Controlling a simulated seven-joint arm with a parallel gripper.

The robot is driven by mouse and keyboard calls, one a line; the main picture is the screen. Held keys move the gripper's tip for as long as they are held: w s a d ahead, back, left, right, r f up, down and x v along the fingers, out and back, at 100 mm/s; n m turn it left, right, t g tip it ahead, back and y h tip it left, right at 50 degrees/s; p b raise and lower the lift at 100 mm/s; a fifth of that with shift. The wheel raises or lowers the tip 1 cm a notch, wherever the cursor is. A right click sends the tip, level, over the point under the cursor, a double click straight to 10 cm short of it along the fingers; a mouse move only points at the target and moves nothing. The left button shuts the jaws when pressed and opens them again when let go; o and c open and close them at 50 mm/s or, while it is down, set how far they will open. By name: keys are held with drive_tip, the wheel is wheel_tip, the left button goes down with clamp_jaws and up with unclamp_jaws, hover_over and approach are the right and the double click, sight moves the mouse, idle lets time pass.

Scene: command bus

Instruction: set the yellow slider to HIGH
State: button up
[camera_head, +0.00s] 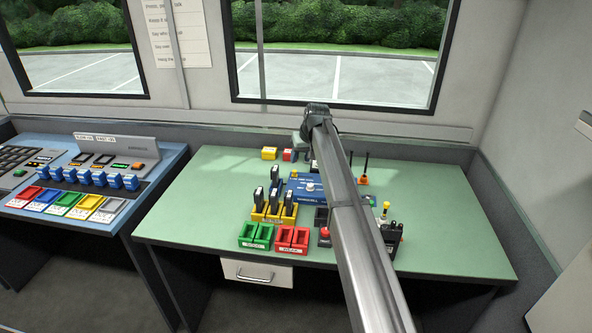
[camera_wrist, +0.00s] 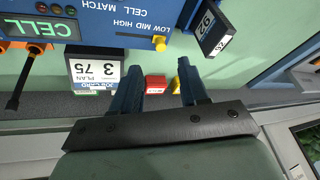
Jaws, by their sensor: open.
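The yellow slider (camera_wrist: 159,44) is a small knob on the blue CELL MATCH panel (camera_wrist: 185,12) in the wrist view. The blue panel also shows in the head view (camera_head: 300,188), partly hidden by my arm. My gripper (camera_wrist: 157,68) is open, its two fingertips spread on either side of the knob in the picture. The knob appears apart from both fingers; the depth between them is unclear. In the head view my arm mostly hides the gripper.
A red block (camera_wrist: 155,84) lies beyond the fingers. Yellow (camera_head: 274,212), green (camera_head: 256,236) and red holders (camera_head: 291,239) stand nearer the table's front. The table's left is clear.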

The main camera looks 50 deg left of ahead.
sight(295, 171)
drive_tip(key=x, duration=0.8)
drive_tip(key=shift+c, duration=0.4)
clamp_jaws()
